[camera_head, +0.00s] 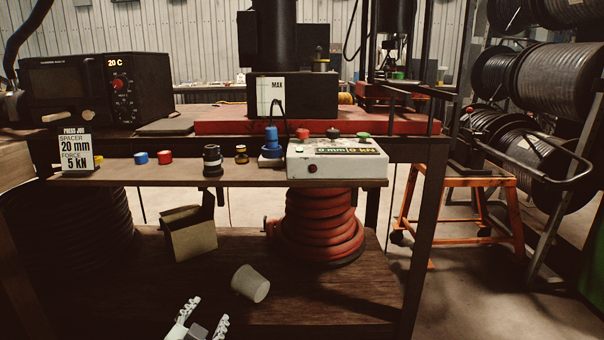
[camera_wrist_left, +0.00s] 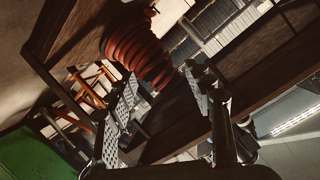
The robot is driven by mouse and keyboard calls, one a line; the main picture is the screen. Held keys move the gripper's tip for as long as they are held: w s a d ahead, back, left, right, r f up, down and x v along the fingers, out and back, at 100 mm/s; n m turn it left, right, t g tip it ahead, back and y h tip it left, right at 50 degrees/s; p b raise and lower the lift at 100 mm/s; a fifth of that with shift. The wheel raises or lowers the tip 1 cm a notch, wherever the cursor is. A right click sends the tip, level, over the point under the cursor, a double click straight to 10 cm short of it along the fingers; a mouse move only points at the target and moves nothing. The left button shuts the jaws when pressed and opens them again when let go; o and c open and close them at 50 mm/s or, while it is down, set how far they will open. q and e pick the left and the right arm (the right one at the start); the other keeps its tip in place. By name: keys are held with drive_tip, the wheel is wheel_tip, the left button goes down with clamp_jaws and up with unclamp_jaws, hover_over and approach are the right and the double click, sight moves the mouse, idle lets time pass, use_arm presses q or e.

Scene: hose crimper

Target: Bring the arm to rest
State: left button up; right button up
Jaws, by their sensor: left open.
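My left gripper (camera_head: 209,310) shows at the bottom edge of the head view, in front of the lower wooden shelf (camera_head: 330,300). Its two pale ridged fingers are spread apart with nothing between them. In the left wrist view the same gripper (camera_wrist_left: 162,92) has its fingers wide apart, with the red hose coil (camera_wrist_left: 140,50) beyond them and no object held. Most of my left arm is out of the head view. My right gripper is in neither view.
A pale cup (camera_head: 250,284) lies tipped on the lower shelf near my left gripper, with an open box (camera_head: 188,233) behind it. A control box (camera_head: 337,162) and several small coloured parts stand on the upper shelf. An orange trolley (camera_head: 462,183) stands at right.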

use_arm(q)
drive_tip(key=s+a+f+n+g, duration=0.1)
drive_tip(key=s+a+f+g, duration=0.1)
drive_tip(key=s+f, duration=0.5)
drive_tip(key=s+a+f+n+g+y, duration=0.1)
drive_tip(key=s+f+g, duration=0.4)
drive_tip(key=s, duration=0.8)
drive_tip(key=s+a+f+n+g, duration=0.2)
drive_tip(key=s+a+f+g, duration=0.1)
drive_tip(key=s+f, duration=0.6)
drive_tip(key=shift+s+a+f+n+g, duration=0.3)
drive_tip(key=shift+s+n+g, duration=0.15)
drive_tip(key=shift+g, duration=0.25)
